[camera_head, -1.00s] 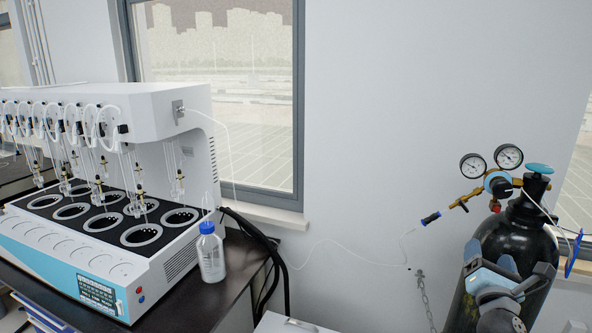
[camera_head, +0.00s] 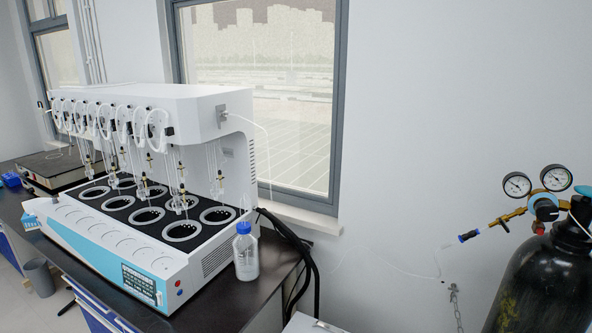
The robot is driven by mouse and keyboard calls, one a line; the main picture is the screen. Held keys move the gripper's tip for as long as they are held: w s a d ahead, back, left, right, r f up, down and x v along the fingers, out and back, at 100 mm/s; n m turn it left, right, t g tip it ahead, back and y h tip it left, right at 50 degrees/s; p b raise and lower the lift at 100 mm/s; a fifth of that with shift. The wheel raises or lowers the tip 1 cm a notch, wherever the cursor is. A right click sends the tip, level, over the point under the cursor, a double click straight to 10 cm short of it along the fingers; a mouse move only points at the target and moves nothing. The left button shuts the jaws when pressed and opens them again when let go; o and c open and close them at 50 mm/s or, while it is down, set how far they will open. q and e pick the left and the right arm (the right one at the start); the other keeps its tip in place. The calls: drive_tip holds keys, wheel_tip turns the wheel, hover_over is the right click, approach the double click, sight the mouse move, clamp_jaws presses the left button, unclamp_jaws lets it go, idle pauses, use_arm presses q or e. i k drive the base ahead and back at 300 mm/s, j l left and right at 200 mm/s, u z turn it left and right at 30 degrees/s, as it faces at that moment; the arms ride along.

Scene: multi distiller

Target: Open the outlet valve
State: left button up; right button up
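A black gas cylinder (camera_head: 545,285) stands at the right edge, partly cut off by the picture. A brass regulator with a blue front knob (camera_head: 545,207) sits at its top, with two round gauges (camera_head: 517,185) above. A blue cylinder-top handwheel (camera_head: 583,190) shows at the right edge. Neither of my grippers is in view.
A white multi-station distiller (camera_head: 150,225) stands on the dark bench (camera_head: 262,282) at left. A blue-capped bottle (camera_head: 245,257) stands at its right side. Black hoses (camera_head: 300,255) hang off the bench end. A chain (camera_head: 456,305) hangs on the wall left of the cylinder.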

sight(502, 222)
drive_tip(key=z, duration=1.3)
